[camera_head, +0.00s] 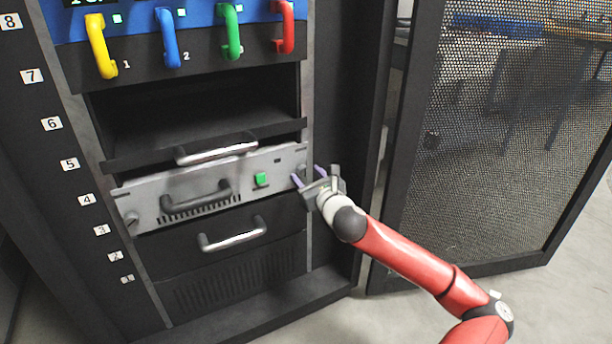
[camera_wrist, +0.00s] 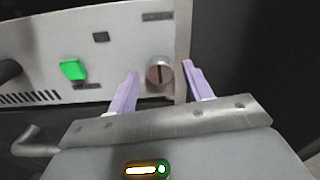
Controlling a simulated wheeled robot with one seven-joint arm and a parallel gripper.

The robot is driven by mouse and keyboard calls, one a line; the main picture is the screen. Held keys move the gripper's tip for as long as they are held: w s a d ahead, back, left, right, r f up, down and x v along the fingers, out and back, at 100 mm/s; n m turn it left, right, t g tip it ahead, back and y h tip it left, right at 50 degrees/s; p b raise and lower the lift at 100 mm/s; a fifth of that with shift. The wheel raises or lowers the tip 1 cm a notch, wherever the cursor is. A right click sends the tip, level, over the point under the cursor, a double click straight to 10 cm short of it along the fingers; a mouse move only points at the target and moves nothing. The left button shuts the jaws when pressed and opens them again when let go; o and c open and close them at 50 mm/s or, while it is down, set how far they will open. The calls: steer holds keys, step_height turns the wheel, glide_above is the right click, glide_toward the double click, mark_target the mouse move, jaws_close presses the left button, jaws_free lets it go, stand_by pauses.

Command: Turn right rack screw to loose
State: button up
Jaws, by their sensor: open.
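The right rack screw (camera_wrist: 160,75) is a round metal knob with a dark, roughly upright slot, at the right end of the silver rack unit's face. My gripper (camera_wrist: 158,84) is open, with its two purple fingers pointing at the panel. In the wrist view one fingertip is left of the screw and the other right of it, with gaps on both sides. I cannot tell how far the tips reach along the screw. In the head view my gripper (camera_head: 311,177) is at the right end of the silver unit (camera_head: 150,203).
The silver unit has a green lit button (camera_head: 261,179), a dark handle (camera_head: 197,199) and a left screw (camera_head: 131,222). Drawers with metal handles lie above and below it. Coloured handles (camera_head: 168,38) are higher up. A mesh door (camera_head: 500,150) stands open at the right.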

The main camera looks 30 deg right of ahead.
steer(key=shift+w, duration=0.55)
steer(key=shift+c, duration=0.2)
steer(key=c, duration=0.9)
